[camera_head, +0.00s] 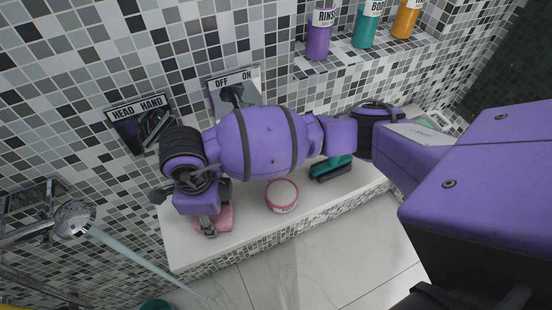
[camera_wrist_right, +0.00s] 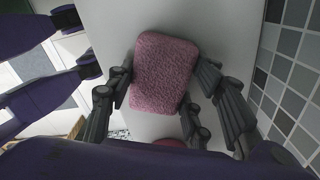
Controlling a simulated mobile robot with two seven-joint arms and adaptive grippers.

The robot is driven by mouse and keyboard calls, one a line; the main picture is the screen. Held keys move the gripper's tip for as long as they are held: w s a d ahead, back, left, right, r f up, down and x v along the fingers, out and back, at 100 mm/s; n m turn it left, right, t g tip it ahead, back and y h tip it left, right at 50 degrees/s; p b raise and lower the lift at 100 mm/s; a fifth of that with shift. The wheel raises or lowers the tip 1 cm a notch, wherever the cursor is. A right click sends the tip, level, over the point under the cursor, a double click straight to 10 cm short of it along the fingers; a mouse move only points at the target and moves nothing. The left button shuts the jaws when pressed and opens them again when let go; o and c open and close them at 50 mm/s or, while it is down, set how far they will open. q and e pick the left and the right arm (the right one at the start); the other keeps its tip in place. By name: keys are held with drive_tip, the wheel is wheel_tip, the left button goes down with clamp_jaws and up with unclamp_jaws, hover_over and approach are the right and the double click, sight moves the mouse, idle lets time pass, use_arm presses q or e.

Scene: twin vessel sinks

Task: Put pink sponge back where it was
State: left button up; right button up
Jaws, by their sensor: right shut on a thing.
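The pink sponge (camera_head: 227,217) is at the left end of the white ledge (camera_head: 245,238), partly hidden by my right gripper (camera_head: 208,222). In the right wrist view, the sponge (camera_wrist_right: 163,72) sits between the fingers of my right gripper (camera_wrist_right: 160,92), with a finger against each side. The gripper is shut on it. The sponge is over or on the ledge; I cannot tell whether it touches. My left gripper is in neither view.
A round pink-and-white container (camera_head: 282,195) stands on the ledge right of the sponge. A teal item (camera_head: 330,168) lies farther right, partly behind my arm. A running shower head (camera_head: 75,218) is at left. Bottles, including a purple one (camera_head: 319,35), stand on an upper shelf.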

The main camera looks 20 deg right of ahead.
drive_tip(key=shift+f, duration=0.15)
drive_tip(key=o, duration=1)
drive_tip(key=shift+w, duration=0.1)
drive_tip(key=shift+r, duration=0.6)
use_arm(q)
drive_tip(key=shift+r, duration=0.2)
use_arm(e)
drive_tip(key=shift+r, duration=5.65)
